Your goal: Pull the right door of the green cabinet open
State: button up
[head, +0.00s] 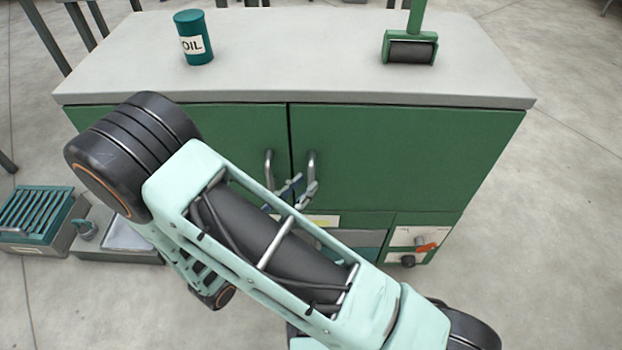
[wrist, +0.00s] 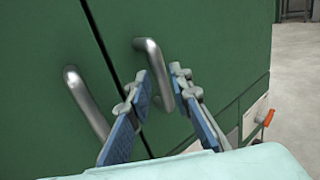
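The green cabinet (head: 80,112) stands ahead with both doors shut. Its right door (head: 410,155) carries a silver bar handle (head: 312,163) near the middle seam. The same handle shows in the wrist view (wrist: 149,56). My gripper (head: 291,190) is at the lower part of this handle. In the wrist view my gripper (wrist: 163,98) has its two blue-padded fingers apart, one on each side of the handle's lower part. I cannot tell whether either finger touches it. In the head view my arm hides part of the left door and the cabinet's lower front.
The left door's handle (wrist: 86,103) is close beside my left finger. An oil can (head: 194,38) and a green-framed roller (head: 410,47) stand on the grey top. A panel with an orange switch (head: 426,247) is at lower right. Floor right of the cabinet is clear.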

aim_at(309, 180)
jog(key=shift+b+x, duration=0.3)
jog(key=shift+x, duration=1.65)
grip_shut()
